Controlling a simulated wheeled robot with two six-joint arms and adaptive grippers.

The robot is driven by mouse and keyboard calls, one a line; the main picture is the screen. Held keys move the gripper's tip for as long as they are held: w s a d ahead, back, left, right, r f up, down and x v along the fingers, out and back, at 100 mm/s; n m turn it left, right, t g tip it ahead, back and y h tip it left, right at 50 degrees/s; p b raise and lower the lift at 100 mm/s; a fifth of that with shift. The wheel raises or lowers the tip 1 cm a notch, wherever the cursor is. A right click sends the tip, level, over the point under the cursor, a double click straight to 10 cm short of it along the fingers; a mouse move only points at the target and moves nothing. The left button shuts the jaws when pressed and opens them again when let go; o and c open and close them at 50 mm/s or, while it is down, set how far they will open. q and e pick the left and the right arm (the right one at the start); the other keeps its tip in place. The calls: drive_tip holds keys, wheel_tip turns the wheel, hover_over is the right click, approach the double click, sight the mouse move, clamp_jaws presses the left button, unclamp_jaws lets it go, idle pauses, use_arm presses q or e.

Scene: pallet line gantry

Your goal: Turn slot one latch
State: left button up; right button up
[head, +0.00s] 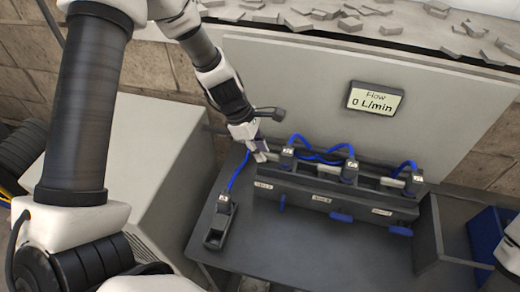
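A dark rack (330,212) on the grey table has labelled slots along its front; the label text is too small to read surely. The leftmost slot has a narrow blue latch (282,202) that points downward. The middle latch (341,217) and the right latch (400,230) show as wider blue bars lying sideways. My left gripper (262,151) is above and behind the rack's left end, beside the leftmost connector (287,156) and apart from the latch. Its fingers are small, so their opening is unclear. My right gripper is not visible.
Blue hoses (322,153) loop above the rack. A separate dark holder with a connector (221,222) stands on the table's left. A display (375,98) reads "Flow 0 L/min". A blue bin (489,233) stands at right. The tabletop (285,250) before the rack is clear.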

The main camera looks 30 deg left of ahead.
use_arm(q)
drive_tip(key=shift+w+f, duration=0.1)
drive_tip(key=shift+f, duration=0.05)
clamp_jaws()
